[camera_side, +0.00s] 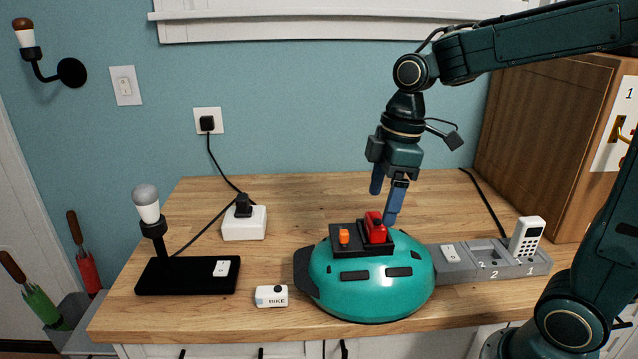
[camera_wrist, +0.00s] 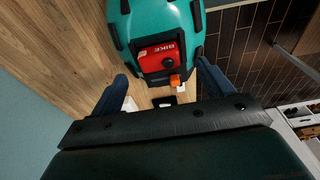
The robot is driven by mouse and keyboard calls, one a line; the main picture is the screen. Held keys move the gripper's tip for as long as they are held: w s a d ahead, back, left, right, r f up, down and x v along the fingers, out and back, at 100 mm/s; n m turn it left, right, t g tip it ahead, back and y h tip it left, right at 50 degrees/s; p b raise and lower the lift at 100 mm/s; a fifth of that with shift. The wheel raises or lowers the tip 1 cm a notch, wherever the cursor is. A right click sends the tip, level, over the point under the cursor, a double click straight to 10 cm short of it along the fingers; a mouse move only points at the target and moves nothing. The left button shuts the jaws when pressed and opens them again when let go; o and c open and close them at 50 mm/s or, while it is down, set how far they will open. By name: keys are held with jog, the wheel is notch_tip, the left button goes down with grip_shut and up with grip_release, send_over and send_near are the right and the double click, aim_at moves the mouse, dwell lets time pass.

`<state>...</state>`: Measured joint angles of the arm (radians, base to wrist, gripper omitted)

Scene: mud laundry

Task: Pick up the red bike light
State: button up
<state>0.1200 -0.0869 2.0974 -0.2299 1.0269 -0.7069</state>
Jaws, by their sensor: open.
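The red bike light (camera_side: 375,227) sits on a black mount (camera_side: 349,243) on top of the teal helmet (camera_side: 372,291). An orange piece (camera_side: 343,236) is on the mount to its left. In the wrist view the red light (camera_wrist: 162,57), marked BIKE, lies ahead of the gap between my fingers. My gripper (camera_side: 384,206) is open and empty, pointing down. Its lower fingertip appears close to the right of the light in the side view. I cannot tell if it touches.
A white BIKE box (camera_side: 271,296) lies left of the helmet. A grey numbered tray (camera_side: 480,272) holding white devices is at right. A black lamp base (camera_side: 186,277), a white power box (camera_side: 244,223) and a wooden cabinet (camera_side: 540,130) stand around. The back middle of the counter is clear.

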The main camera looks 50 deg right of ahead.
aim_at(376, 219)
jog(key=shift+w+a+f, duration=0.15)
jog(key=shift+f, duration=0.85)
jog(key=shift+w+a+f, duration=0.1)
jog(key=shift+f, duration=0.9)
jog(key=c, duration=1.1)
